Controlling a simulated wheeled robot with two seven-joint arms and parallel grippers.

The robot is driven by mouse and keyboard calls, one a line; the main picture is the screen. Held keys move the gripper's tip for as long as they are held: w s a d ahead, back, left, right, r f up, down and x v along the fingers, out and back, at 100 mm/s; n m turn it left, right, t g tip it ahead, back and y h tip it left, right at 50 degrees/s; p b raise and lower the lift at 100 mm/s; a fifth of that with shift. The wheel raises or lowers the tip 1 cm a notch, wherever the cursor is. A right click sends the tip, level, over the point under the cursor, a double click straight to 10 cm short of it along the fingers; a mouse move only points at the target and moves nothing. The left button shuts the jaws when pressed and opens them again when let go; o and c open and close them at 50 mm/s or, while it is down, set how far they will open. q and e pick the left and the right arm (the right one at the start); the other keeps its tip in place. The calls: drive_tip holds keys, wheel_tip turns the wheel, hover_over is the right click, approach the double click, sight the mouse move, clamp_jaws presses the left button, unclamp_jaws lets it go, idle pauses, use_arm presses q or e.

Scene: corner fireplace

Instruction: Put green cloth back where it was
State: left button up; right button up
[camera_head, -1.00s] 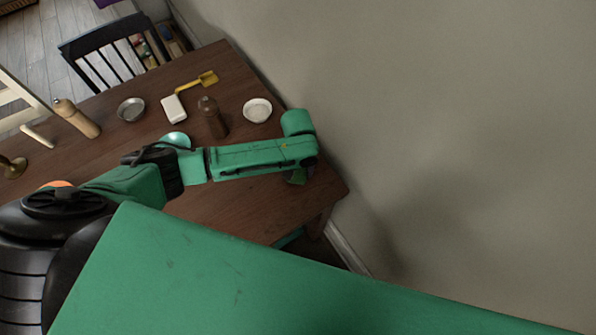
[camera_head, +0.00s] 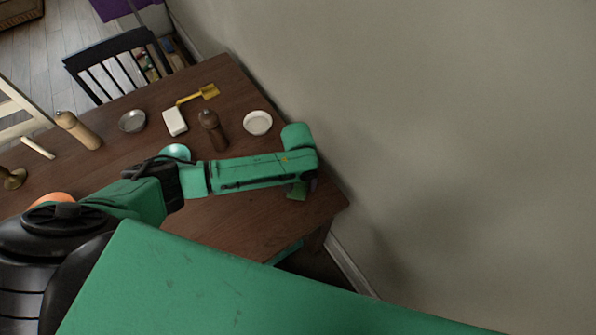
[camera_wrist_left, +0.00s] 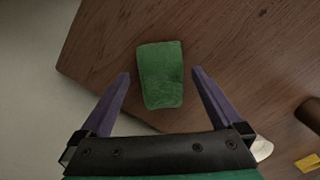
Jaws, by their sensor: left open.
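The green cloth (camera_wrist_left: 161,75) is a small, roughly rectangular green piece lying on the brown wooden table near its corner. In the left wrist view it lies between the two purple fingers of my left gripper (camera_wrist_left: 161,78), with a gap on each side. The left gripper is open and empty above the cloth. In the head view only a green bit of the cloth (camera_head: 297,191) shows below the end of my left arm, beside the dark left gripper (camera_head: 309,184). My right gripper is not in view.
The table (camera_head: 250,220) meets a plain wall at right. A white dish (camera_head: 257,123), dark mill (camera_head: 213,130), white block (camera_head: 174,121), yellow scoop (camera_head: 209,91), metal bowl (camera_head: 132,121) and light wooden mill (camera_head: 78,130) stand farther back. A dark chair (camera_head: 112,62) is behind.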

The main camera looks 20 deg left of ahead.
sight(298, 185)
use_arm(q)
wheel_tip(298, 185, up, 10)
drive_tip(key=shift+b, duration=0.35)
drive_tip(key=shift+f, duration=0.1)
